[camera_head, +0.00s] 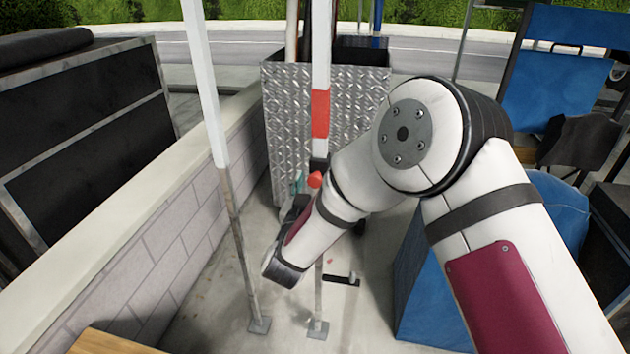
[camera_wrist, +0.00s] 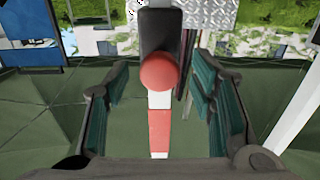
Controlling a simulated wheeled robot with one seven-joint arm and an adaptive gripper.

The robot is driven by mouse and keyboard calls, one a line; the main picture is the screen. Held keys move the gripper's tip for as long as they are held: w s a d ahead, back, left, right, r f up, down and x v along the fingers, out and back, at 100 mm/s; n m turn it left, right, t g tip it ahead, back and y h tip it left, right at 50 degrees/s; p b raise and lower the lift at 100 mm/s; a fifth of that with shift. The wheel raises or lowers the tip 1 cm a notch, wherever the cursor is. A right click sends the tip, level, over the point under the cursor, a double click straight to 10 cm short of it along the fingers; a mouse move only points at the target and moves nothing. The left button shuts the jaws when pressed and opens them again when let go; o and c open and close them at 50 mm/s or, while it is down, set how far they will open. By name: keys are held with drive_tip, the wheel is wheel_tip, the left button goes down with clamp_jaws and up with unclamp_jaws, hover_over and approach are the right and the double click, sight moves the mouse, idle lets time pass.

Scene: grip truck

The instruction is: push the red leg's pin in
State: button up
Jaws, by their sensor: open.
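The red leg (camera_head: 320,113) is a white upright pole with a red band, standing on a small foot plate on the floor. Its pin has a round red knob (camera_head: 315,180) at a black collar (camera_head: 318,164). In the wrist view the red knob (camera_wrist: 159,72) faces me in front of the black collar (camera_wrist: 160,30). My gripper (camera_wrist: 158,80) is open, with teal-padded fingers apart on either side of the knob. I see no contact between fingers and knob. In the head view my gripper (camera_head: 298,196) is beside the leg, partly hidden by my wrist.
A plain white leg (camera_head: 205,85) stands to the left, near a low block wall (camera_head: 195,215). A diamond-plate metal box (camera_head: 290,110) stands behind. Blue covered things (camera_head: 560,205) are at the right. A small black bar (camera_head: 342,281) is low beside the red leg.

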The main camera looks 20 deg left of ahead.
drive_tip(key=v, duration=0.9)
drive_tip(key=shift+s, duration=0.2)
drive_tip(key=shift+d, duration=0.1)
drive_tip(key=w+d+r+g+y, duration=0.25)
drive_tip(key=w+d+r, duration=0.35)
drive_tip(key=r, duration=0.4)
drive_tip(key=d+r+n+g, duration=0.1)
drive_tip(key=d+r+g, duration=0.4)
drive_tip(key=d, duration=0.5)
drive_tip(key=s+d+r+m+g+h, duration=0.1)
drive_tip(key=s+d+m+g+h, duration=0.2)
drive_tip(key=s+d, duration=2.4)
drive_tip(key=d+g+h, duration=0.2)
drive_tip(key=h, duration=0.1)
drive_tip(key=shift+s+m+g, duration=0.3)
drive_tip(key=shift+s+g, duration=0.05)
drive_tip(key=shift+s, duration=0.05)
drive_tip(key=shift+h, duration=0.25)
